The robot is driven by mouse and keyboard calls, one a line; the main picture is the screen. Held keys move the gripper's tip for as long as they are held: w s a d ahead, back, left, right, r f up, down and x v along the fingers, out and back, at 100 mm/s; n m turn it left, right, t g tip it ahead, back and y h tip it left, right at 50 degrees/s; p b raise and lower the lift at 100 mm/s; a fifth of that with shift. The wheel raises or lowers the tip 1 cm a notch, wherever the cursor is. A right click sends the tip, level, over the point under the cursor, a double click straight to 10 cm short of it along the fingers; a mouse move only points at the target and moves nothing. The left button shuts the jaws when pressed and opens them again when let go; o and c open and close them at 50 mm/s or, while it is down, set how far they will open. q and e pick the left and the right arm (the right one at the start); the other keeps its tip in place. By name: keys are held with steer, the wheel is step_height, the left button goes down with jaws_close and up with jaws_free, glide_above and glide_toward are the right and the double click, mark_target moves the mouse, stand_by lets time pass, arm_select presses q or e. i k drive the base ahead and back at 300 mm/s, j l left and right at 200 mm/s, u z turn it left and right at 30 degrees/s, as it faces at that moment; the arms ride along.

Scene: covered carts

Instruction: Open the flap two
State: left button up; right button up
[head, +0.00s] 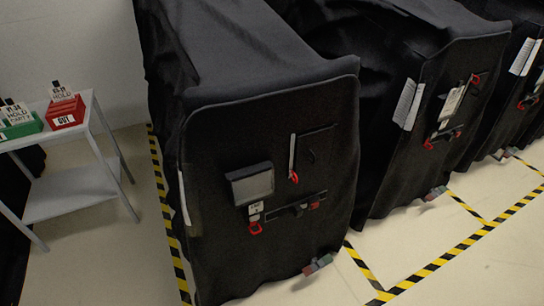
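Several carts stand in a row under black cloth covers. The nearest cart's front flap (225,125) hangs closed, with a grey screen-like panel (252,185), a slim upright handle-like piece (292,155) and red clips (255,228) on it. The second cart's front flap (452,75) also hangs closed, with a white tag (451,105) and red clips on it. A third covered cart (514,85) is cut off by the right edge. I cannot read any number on the flaps, so which one is flap two is not clear. Neither of my grippers is in view.
A grey two-shelf table (75,181) stands at left, holding a red box (66,113) marked OUT and a green box (20,129), both with HOLD tags. Yellow-black floor tape (440,261) runs around the carts. The floor (490,280) at lower right is clear.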

mark_target(313, 151)
steer(key=i+l, duration=0.1)
steer(key=i, duration=0.75)
